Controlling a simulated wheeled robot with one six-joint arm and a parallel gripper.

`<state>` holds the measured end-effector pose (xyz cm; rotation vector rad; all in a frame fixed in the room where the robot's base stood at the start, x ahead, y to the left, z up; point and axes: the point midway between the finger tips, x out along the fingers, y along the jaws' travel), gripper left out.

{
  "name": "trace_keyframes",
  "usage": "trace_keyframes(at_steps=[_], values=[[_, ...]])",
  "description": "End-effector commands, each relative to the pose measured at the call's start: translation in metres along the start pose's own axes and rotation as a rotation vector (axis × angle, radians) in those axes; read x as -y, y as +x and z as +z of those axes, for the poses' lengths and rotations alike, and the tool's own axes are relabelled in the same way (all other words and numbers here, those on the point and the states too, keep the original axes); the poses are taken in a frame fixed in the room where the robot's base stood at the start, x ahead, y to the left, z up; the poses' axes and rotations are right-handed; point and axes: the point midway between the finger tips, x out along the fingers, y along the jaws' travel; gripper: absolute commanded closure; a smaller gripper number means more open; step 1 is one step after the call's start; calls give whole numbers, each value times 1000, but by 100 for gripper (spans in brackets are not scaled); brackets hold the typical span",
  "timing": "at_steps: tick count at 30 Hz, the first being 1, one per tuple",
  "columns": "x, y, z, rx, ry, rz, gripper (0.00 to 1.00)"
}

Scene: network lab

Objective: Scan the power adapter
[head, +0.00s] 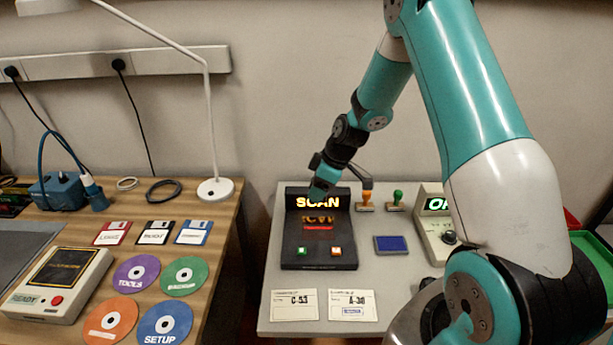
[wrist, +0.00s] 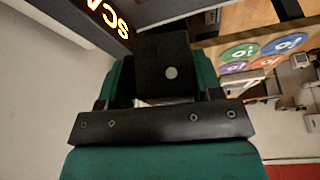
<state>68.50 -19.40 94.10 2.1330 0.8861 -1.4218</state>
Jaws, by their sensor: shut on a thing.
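My gripper (head: 323,178) is at the top of the black scanner (head: 291,232), in front of its lit SCAN sign (head: 318,202). In the wrist view my gripper (wrist: 163,82) has its teal fingers shut on a black block with a pale round dot, which looks like the power adapter (wrist: 160,50). The block is hard to make out in the head view. The scanner has a glowing red line below the sign and a green and an orange-red button on its base. Part of the SCAN sign also shows in the wrist view (wrist: 109,17), close to the block.
Two paper cards (head: 295,305) lie in front of the scanner. Two stamps (head: 397,198) and a blue ink pad (head: 391,245) are to its right, beside a device with a lit sign (head: 437,205). The left table holds discs (head: 184,275), floppies and a blue box (head: 56,190).

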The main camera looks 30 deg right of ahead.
Motion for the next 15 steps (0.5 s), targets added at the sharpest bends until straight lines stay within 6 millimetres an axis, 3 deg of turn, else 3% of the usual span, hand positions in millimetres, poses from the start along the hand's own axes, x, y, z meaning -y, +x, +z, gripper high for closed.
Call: trace_keyframes(at_steps=[5,15], values=[[0,9,4,0,1,0,69],[0,49,20,1,0,-1,69]])
